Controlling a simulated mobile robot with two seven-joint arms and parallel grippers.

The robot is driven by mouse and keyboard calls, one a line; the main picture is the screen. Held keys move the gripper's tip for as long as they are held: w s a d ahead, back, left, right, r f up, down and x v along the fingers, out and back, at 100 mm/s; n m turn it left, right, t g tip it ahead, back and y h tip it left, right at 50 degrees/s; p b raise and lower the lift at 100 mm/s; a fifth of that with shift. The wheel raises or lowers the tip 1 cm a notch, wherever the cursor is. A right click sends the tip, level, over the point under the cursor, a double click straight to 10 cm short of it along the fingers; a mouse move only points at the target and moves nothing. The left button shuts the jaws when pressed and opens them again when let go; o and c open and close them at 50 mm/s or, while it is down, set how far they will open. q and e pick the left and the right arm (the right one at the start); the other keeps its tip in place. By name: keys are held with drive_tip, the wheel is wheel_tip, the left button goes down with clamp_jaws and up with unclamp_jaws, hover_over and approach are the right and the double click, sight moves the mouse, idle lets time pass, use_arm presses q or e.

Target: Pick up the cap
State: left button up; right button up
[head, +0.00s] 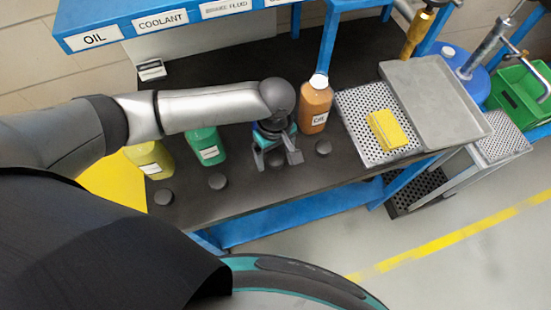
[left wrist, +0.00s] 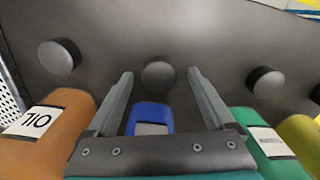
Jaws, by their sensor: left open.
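Several dark round caps lie on the dark bench top in front of the bottles. In the left wrist view one cap (left wrist: 158,75) lies between the two open fingers, near the tips, with bare bench around it. My left gripper (head: 277,164) is open and points down over the bench; it also shows in the left wrist view (left wrist: 158,82). In the head view that middle cap is hard to make out. Other caps lie to the right (head: 323,147) and to the left (head: 217,181), and another (head: 164,197) is farther left. My right gripper is not in view.
A blue bottle (left wrist: 151,117) stands just behind the fingers. An orange oil bottle (head: 315,105) and a green bottle (head: 207,147) flank it, with a yellow bottle (head: 150,158) farther left. A yellow block (head: 388,130) lies on a perforated tray (head: 360,105). A blue shelf (head: 75,42) overhangs the back.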

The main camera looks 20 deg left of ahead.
use_arm(q)
drive_tip(key=shift+c, duration=0.4)
clamp_jaws()
idle(0.4)
